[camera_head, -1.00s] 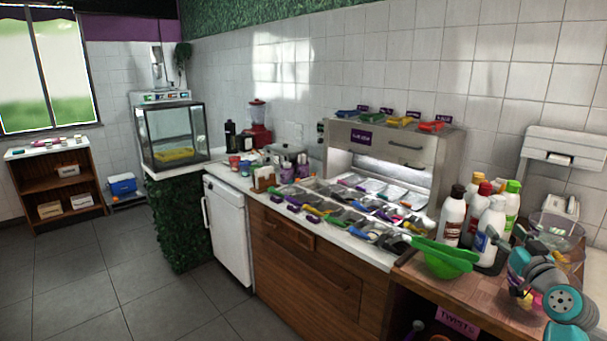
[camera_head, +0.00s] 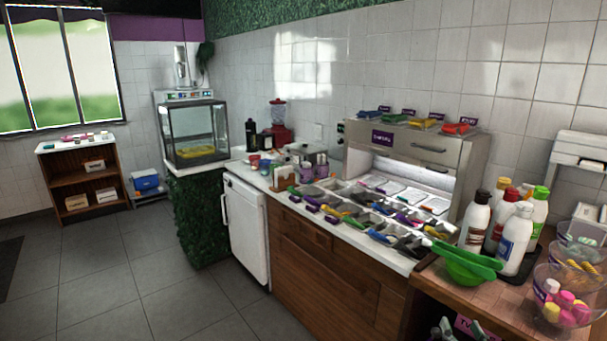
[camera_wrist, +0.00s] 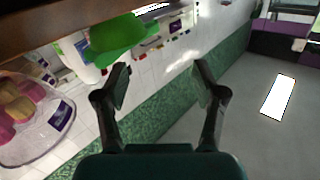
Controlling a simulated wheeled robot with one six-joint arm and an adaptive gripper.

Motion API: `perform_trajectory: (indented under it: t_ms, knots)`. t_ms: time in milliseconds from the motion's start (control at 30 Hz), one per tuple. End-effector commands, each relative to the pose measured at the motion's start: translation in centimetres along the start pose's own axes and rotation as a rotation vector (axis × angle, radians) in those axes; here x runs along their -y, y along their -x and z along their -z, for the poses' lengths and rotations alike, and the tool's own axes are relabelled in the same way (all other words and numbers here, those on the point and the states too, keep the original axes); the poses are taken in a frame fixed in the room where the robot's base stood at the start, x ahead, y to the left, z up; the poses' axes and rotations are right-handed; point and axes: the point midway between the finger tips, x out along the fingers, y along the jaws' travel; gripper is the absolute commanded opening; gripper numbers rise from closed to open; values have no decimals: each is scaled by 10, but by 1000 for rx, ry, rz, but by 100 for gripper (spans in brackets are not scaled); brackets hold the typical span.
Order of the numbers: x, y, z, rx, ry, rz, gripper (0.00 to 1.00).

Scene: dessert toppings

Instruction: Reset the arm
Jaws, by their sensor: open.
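My gripper (camera_wrist: 160,82) shows in the wrist view, its two dark fingers spread apart with nothing between them. The wrist picture is turned over, with the counter edge along its top left and the tiled wall behind the fingers.
A green bowl (camera_head: 470,267) stands on the right-hand wooden counter (camera_head: 500,310) beside several bottles (camera_head: 515,238). Clear bowls (camera_head: 565,300) with pink and yellow pieces are at the right edge. Topping trays line the middle counter. The floor (camera_head: 110,270) is open at left.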

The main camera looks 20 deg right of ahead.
Motion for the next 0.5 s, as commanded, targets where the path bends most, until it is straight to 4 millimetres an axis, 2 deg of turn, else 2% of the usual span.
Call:
perform_trajectory:
  t_ms: [33, 200, 300, 500]
  knots:
    - [15, 16, -19, 20, -6, 6, 70]
    - [52, 68, -64, 64, -10, 14, 70]
    - [72, 101, -86, 89, -7, 24, 70]
    - [105, 172, -117, 133, 6, 50, 70]
